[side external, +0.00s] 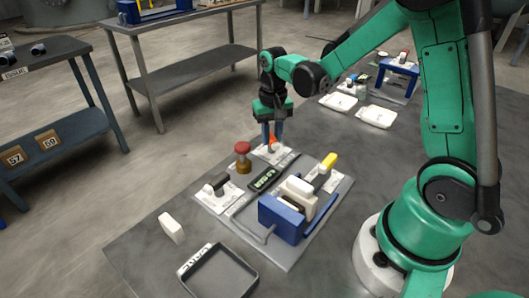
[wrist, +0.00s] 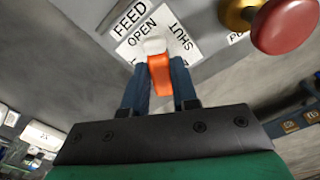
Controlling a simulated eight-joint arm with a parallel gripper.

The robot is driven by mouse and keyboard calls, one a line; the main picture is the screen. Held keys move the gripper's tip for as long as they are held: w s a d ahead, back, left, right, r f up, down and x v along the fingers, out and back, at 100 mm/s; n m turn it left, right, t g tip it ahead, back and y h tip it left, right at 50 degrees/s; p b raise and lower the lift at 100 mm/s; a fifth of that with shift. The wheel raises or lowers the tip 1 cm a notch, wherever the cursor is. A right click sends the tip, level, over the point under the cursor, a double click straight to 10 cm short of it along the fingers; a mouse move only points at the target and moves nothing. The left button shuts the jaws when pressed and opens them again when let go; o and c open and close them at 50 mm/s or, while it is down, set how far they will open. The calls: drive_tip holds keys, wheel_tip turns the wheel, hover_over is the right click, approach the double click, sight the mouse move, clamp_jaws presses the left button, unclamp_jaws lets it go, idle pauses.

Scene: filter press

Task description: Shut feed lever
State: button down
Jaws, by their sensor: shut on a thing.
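The feed lever (wrist: 159,76) has an orange handle and a pale hub. It stands on a white label plate (wrist: 135,32) marked FEED, OPEN and SHUT. In the wrist view the handle points toward my gripper, and the hub lies near the OPEN and SHUT words. My gripper (wrist: 160,84) has its two blue fingers on either side of the orange handle, shut on it. In the side view the gripper (side external: 272,135) points down at the far end of the panel, with the orange handle (side external: 273,140) between its fingertips. The fingers partly hide the lever there.
A red mushroom knob (side external: 242,148) on a brass body stands close beside the lever. A black-handled lever (side external: 216,184), a yellow-handled lever (side external: 328,162) and a blue press block (side external: 282,220) share the panel. A dark tray (side external: 222,272) and white block (side external: 171,227) lie nearer.

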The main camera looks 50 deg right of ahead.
sight(272, 137)
drive_tip(key=m, duration=1.1)
drive_tip(key=shift+m, duration=0.4)
idle(0.3)
drive_tip(key=c, duration=0.7)
unclamp_jaws()
drive_tip(key=shift+r, duration=0.1)
drive_tip(key=shift+r, duration=2.75)
